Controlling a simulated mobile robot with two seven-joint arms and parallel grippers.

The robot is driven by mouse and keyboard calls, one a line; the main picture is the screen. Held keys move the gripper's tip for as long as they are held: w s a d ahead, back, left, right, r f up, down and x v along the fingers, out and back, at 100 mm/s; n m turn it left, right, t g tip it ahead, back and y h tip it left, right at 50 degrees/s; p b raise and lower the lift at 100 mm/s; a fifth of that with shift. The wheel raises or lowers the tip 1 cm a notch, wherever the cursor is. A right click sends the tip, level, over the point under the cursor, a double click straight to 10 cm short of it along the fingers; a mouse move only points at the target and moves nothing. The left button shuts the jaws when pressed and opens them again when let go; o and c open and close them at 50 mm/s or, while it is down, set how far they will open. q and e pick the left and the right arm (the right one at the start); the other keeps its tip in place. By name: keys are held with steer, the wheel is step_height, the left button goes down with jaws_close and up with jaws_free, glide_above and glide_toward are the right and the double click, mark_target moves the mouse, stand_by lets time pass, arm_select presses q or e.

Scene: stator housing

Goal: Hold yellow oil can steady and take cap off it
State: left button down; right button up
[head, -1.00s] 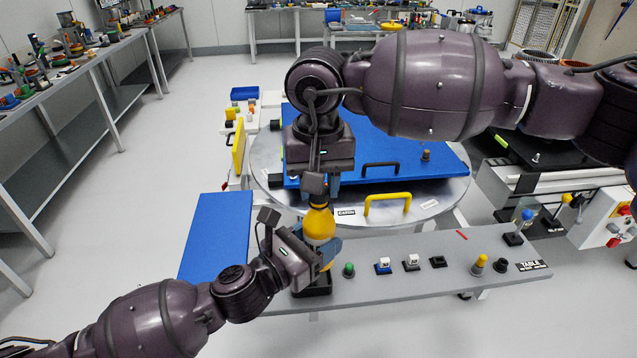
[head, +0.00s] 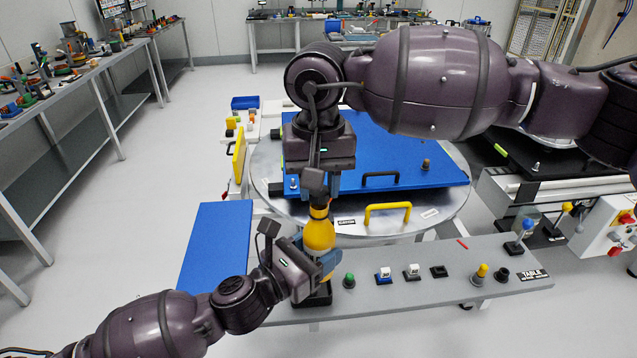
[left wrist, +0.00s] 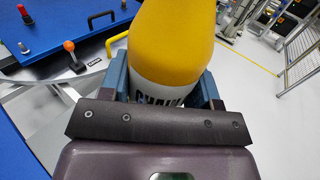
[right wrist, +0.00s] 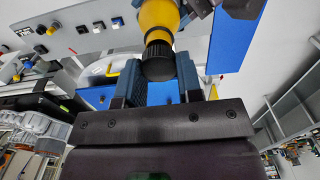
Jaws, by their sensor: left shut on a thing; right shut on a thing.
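The yellow oil can (head: 319,236) stands upright at the front edge of the grey bench. My left gripper (head: 312,262) is shut around its body from the left. In the left wrist view the yellow can (left wrist: 172,45) with its white lettered label sits between the blue fingers. My right gripper (head: 321,188) points down from above onto the top of the can. In the right wrist view the black cap (right wrist: 158,63) is between its blue fingers, in line with the can's neck. I cannot tell whether the cap is still seated.
A black square holder (head: 316,297) is under the can. Several buttons and switches line the grey bench strip (head: 455,260) to the right. Behind are a round metal table with a yellow handle (head: 387,212) and a blue panel (head: 400,150). A blue board (head: 217,240) lies at left.

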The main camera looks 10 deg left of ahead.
steer(key=shift+r, duration=0.1)
steer(key=shift+r, duration=1.9)
